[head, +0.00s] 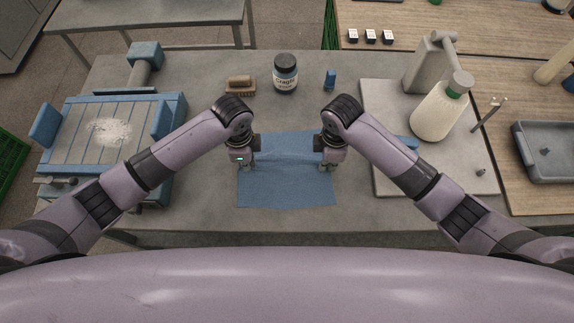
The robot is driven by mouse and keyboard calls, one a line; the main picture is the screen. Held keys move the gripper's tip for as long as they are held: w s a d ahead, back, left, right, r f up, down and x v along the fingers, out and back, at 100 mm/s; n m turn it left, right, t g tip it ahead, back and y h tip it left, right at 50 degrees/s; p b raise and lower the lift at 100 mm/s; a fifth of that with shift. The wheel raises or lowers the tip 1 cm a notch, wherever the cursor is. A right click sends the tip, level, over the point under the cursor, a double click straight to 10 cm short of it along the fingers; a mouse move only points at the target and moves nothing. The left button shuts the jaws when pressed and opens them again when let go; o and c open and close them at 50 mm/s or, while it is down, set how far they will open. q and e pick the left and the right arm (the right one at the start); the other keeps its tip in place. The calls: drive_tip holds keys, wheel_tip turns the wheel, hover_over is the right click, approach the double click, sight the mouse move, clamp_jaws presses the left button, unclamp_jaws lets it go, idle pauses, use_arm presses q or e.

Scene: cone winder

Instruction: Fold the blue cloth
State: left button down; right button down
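The blue cloth (288,185) lies on the grey table in front of me, its near part spread nearly flat. A slight crease runs across it between my two grippers. My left gripper (246,167) points down at the cloth's left edge. My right gripper (327,167) points down at its right edge. Both are at or just above the cloth, roughly midway between its near and far edges. The fingertips are small and partly hidden by the wrists, so I cannot tell whether either is shut on cloth.
Behind the cloth stand a brush (240,86), a dark-lidded jar (285,75) and a small blue item (330,79). A blue device (80,148) with white fluff is at left.

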use_arm(q)
drive_tip(key=shift+s, duration=0.1)
idle(0.6)
